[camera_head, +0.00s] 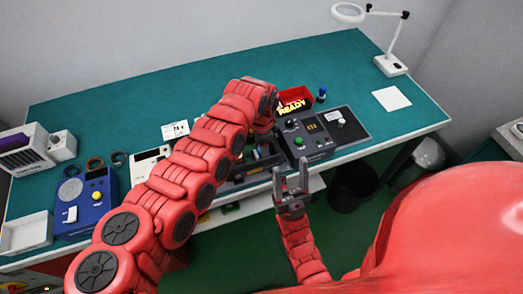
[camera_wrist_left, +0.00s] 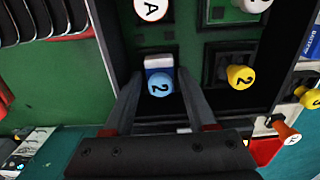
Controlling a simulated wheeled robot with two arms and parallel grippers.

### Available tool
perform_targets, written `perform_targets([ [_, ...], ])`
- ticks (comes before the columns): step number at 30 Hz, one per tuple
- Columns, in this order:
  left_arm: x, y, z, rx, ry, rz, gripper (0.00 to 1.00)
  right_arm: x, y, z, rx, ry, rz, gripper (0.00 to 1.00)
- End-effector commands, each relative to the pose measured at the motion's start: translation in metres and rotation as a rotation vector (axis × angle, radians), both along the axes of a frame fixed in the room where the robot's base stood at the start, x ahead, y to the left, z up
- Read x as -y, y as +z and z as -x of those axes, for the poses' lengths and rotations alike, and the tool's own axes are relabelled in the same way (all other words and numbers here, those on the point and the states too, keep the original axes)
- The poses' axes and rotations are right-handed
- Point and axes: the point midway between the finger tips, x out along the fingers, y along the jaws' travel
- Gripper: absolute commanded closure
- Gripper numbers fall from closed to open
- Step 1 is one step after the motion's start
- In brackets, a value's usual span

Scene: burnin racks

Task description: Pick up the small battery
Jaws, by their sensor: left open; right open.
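In the left wrist view, a small white-and-blue piece with a round blue end marked 2 (camera_wrist_left: 160,82) lies between the spread fingers of my left gripper (camera_wrist_left: 158,92). It may be the small battery; no label confirms this. Dark gaps show beside it, and I cannot tell whether the fingers touch it. A yellow round piece marked 2 (camera_wrist_left: 240,77) is just to its right. In the head view my left gripper is mostly hidden behind its own red arm, over the dark fixture (camera_head: 262,170). My right gripper (camera_head: 291,178) is open and empty at the table's front edge.
A dark control box (camera_head: 318,140) stands right of the fixture, with a red bin (camera_head: 295,97) behind it. A blue device (camera_head: 85,203) and a white tray (camera_head: 27,232) are at left. A lamp (camera_head: 390,64) stands at the far right. The table's back is clear.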

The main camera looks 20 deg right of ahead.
Motion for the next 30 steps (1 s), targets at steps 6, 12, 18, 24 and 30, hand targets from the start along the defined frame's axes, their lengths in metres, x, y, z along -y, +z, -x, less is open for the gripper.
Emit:
perform_targets([
  [6,0.000,0.000,0.000,0.000,0.000,0.001,0.73,0.000,0.000,0.000,0.000,0.000,0.000,0.43],
  [12,0.000,0.000,0.000,0.000,0.001,0.001,1.00,0.000,0.000,0.000,0.000,0.000,0.000,0.43],
  [18,0.000,0.001,-0.001,0.001,0.001,0.001,1.00,0.000,0.000,0.000,0.000,0.000,0.000,0.43],
  [24,0.000,0.011,-0.003,0.005,0.003,0.005,1.00,0.000,-0.007,0.000,0.000,0.000,0.000,0.43],
  [30,0.000,0.051,-0.003,0.009,0.001,0.005,1.00,0.000,-0.026,0.000,0.000,0.000,0.000,0.43],
])
